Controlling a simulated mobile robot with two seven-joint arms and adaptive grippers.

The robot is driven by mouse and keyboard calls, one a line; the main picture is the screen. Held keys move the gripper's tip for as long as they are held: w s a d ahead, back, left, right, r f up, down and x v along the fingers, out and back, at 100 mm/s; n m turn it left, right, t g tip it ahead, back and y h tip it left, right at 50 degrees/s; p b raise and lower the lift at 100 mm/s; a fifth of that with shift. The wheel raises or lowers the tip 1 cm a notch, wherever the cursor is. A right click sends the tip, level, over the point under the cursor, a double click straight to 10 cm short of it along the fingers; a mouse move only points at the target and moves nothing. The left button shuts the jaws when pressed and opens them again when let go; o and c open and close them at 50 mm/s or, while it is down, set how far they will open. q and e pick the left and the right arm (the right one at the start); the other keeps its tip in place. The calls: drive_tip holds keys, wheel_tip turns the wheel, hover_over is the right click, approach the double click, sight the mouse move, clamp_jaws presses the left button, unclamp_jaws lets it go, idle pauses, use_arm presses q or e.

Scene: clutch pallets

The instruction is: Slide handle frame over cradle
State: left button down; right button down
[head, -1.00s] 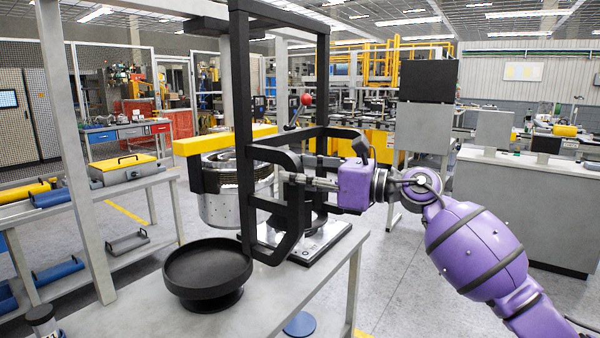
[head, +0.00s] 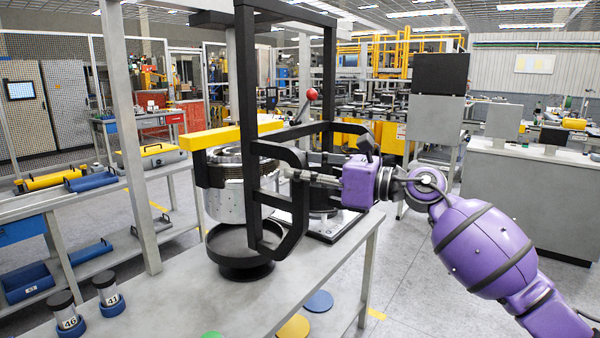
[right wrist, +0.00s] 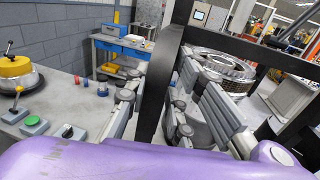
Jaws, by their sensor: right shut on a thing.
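The black handle frame (head: 244,110) stands tall in the middle of the head view, with a yellow bar (head: 215,139) and a metal drum (head: 225,204) at its side. My right gripper (head: 300,177) is shut on a dark bar of the frame's handle. In the right wrist view that bar (right wrist: 160,85) runs between the fingers, and the drum (right wrist: 222,66) shows behind. A black round dish on a foot (head: 226,262), likely the cradle, is on the table below the drum. The frame's lower handle partly covers it; the height gap is unclear. My left gripper is not in view.
The grey table (head: 180,285) holds two labelled canisters (head: 108,290) at its left front. A grey post (head: 128,140) rises at left. A machine with a red-knobbed lever (head: 312,95) is behind the frame.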

drive_tip(key=shift+s+a, duration=0.25)
drive_tip(key=c, duration=1.7)
unclamp_jaws()
drive_tip(key=shift+c, duration=0.2)
drive_tip(key=shift+o, duration=0.6)
drive_tip(key=shift+s+r, duration=0.1)
drive_tip(key=shift+s, duration=0.15)
drive_tip(key=shift+a, duration=0.1)
drive_tip(key=shift+w, duration=0.2)
drive_tip(key=shift+s+d, duration=0.1)
drive_tip(key=shift+d, duration=0.2)
drive_tip(key=v, duration=1.1)
drive_tip(key=shift+d, duration=0.25)
